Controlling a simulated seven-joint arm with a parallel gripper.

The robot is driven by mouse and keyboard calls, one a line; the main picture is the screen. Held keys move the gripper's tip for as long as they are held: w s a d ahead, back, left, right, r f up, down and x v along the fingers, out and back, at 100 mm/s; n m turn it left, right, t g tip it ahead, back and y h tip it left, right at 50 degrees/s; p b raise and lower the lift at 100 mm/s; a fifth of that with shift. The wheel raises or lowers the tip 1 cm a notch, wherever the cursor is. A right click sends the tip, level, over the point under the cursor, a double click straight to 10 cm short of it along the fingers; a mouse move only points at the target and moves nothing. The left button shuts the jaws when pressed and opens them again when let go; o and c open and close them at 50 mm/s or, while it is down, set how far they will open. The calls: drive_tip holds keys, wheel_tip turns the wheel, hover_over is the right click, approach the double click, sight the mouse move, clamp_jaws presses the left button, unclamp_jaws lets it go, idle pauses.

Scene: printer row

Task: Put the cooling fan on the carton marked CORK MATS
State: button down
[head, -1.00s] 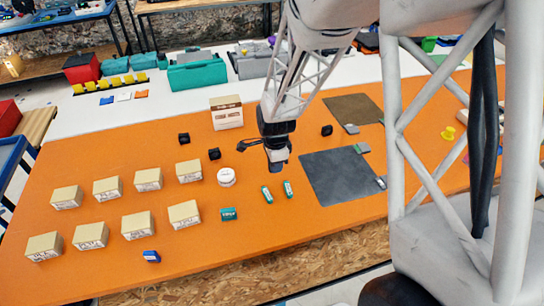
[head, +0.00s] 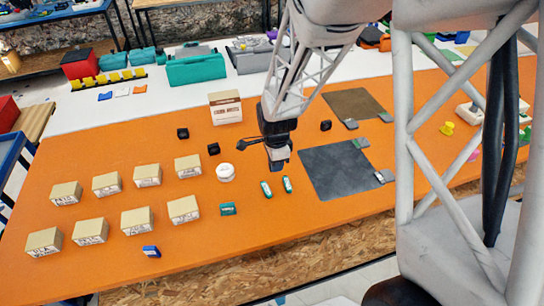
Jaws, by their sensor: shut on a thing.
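My gripper (head: 278,158) hangs above the orange table, left of the dark grey mat. It is shut on a small dark thing at its fingertips, which looks like the cooling fan; the fingers hide most of it. A white and brown carton (head: 225,107) with printed letters stands upright at the back left of the table, left of and behind my gripper. It looks like the carton marked CORK MATS, though its print is too small to read surely. Its top looks clear. The held thing is apart from it.
Several tan labelled boxes (head: 134,221) stand in two rows at left. Black cubes (head: 213,148) and a white round tub (head: 225,172) lie between them and my gripper. Two green-white items (head: 266,188) lie in front. A grey mat (head: 335,180) is at right.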

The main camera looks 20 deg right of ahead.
drive_tip(key=w+a+r, duration=0.4)
drive_tip(key=w+r, duration=0.2)
drive_tip(key=w, duration=0.4)
drive_tip(key=w+a+r, duration=0.4)
drive_tip(key=w+r, duration=0.2)
drive_tip(key=w, duration=0.4)
drive_tip(key=shift+r, duration=0.15)
drive_tip(key=shift+w, duration=0.1)
hover_over(224, 95)
drive_tip(key=shift+w+f, duration=0.1)
drive_tip(key=shift+f, duration=0.65)
drive_tip(key=shift+f, duration=1.75)
drive_tip(key=shift+f, duration=0.15)
